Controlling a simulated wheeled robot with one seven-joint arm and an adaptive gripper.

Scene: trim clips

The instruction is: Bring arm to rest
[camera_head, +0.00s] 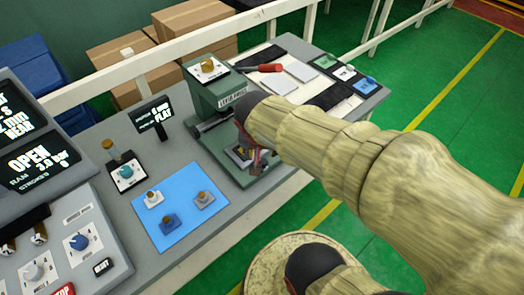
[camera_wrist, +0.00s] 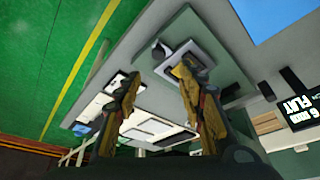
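My arm reaches in from the right in the head view. My gripper (camera_head: 248,150) hangs in front of the green lever press (camera_head: 208,90), low over the press base. In the wrist view its two fingers (camera_wrist: 162,85) stand apart with nothing seen between them. A pale plate (camera_wrist: 180,52) lies on the press base beyond the right finger. In the head view the fingers are small and partly covered by my wrist, and they hide part of the plate. I cannot tell whether a finger touches it.
A blue mat (camera_head: 178,228) holds three small clips on the grey bench. A knob box (camera_head: 125,172) and a small display (camera_head: 153,118) stand left of the press. A red-handled tool (camera_head: 264,68) and labelled pads (camera_head: 345,73) lie behind. Green floor is open at right.

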